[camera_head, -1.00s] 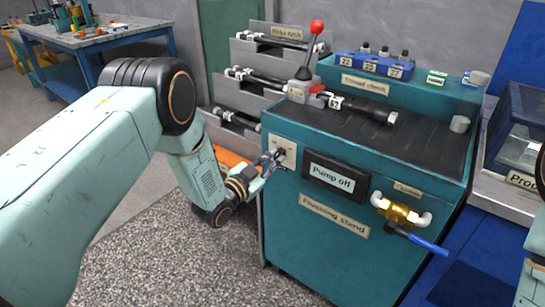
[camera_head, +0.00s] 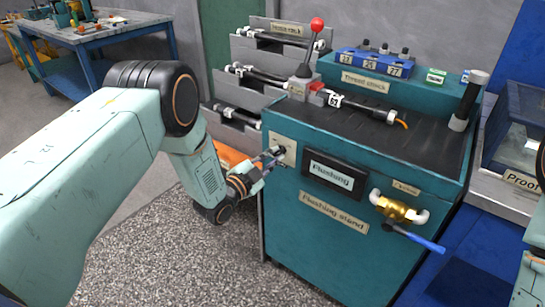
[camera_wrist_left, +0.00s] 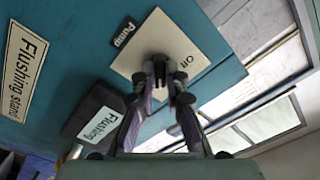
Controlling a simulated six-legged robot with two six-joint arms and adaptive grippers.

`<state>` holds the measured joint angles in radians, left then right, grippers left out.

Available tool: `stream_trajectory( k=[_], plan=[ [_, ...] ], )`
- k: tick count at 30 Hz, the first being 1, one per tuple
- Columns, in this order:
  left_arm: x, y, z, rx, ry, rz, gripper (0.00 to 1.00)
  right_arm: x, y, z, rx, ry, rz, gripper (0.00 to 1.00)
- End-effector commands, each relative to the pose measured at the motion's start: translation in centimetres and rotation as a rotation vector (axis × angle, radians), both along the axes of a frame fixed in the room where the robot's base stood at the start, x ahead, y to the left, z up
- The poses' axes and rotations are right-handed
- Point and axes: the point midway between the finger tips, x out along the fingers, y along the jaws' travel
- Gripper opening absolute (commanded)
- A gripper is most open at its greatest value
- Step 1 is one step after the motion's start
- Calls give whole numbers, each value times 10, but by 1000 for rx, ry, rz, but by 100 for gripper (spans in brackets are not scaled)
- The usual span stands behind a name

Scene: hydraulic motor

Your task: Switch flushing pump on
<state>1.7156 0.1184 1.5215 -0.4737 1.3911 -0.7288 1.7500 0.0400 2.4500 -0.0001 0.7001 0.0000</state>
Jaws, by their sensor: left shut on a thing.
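The teal flushing stand (camera_head: 310,250) stands in the middle of the head view. On its front left is a pale switch plate (camera_head: 289,146) with a small dark pump switch. My left gripper (camera_head: 274,156) is shut on this switch. In the left wrist view the fingers (camera_wrist_left: 162,95) close around the dark switch (camera_wrist_left: 160,66), in front of the plate (camera_wrist_left: 196,50) marked "On", beside a "Pump" label (camera_wrist_left: 123,32). The display (camera_head: 332,176) right of the switch reads "Flushing". The exact angle of the switch is partly hidden by the fingers. My right gripper is out of view.
A red-knobbed lever (camera_head: 316,26) and a hose with fittings (camera_head: 350,104) are on the stand's top. A dark upright cylinder (camera_head: 470,95) stands at its right end. A brass valve with blue handle (camera_head: 415,237) projects from the front. Speckled floor lies left.

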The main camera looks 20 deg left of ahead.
Motion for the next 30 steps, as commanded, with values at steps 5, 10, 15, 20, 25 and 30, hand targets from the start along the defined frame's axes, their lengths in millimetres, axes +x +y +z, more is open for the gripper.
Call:
stream_trajectory(
  k=[5,10,15,20,25,30],
  plan=[
    [0,0,0,2,-1,-1,0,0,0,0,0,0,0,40],
    [0,0,0,1,-1,-1,22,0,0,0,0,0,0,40],
    [0,0,0,0,0,0,35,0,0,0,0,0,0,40],
    [0,0,0,0,0,0,35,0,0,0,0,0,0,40],
    [-3,2,0,-1,1,1,35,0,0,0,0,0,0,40],
    [-23,9,-1,-1,4,2,35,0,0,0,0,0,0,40]
  ],
)
